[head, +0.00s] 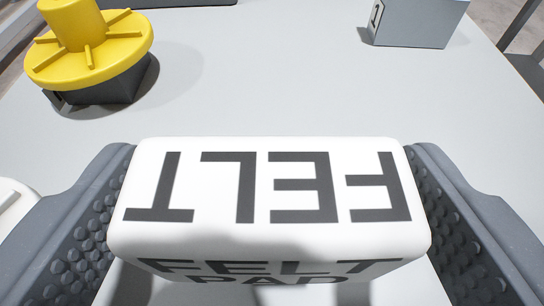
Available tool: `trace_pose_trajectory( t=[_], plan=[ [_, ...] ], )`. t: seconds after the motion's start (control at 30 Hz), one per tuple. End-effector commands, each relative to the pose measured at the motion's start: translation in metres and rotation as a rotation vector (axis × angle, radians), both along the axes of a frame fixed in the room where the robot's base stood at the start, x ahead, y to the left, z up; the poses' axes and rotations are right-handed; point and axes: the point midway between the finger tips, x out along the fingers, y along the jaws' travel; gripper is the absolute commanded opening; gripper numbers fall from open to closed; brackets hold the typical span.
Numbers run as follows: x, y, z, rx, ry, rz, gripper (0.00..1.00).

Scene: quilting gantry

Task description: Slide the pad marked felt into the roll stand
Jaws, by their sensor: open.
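The white pad marked FELT (268,232) lies between the fingers of my gripper (268,225) in the head view. Its top lettering reads upside down, and "FELT PAD" shows on its near face. The gripper's dark grey, studded fingers stand on either side of the pad, close to its sides. The gripper is open. I cannot tell whether the pad rests on the table or whether a finger touches it. I cannot make out a roll stand for certain.
A yellow ribbed disc with a knob (88,48) sits on a dark base at upper left. A grey block marked 1 (415,22) stands at upper right. A white object (14,205) shows partly at the left edge. The grey table (270,85) is clear between them.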

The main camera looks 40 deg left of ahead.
Motion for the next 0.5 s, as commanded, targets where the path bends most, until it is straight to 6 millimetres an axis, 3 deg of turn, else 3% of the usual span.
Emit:
trace_pose_trajectory(
  t=[0.23, 0.4, 0.5],
  plan=[
    [0.0008, 0.0008, 0.0001, 0.001, 0.001, 0.000, 0.75],
    [0.0006, 0.0008, 0.0002, 0.001, 0.001, 0.000, 0.29],
    [0.0006, 0.0008, 0.0002, 0.001, 0.000, 0.000, 0.26]
  ],
)
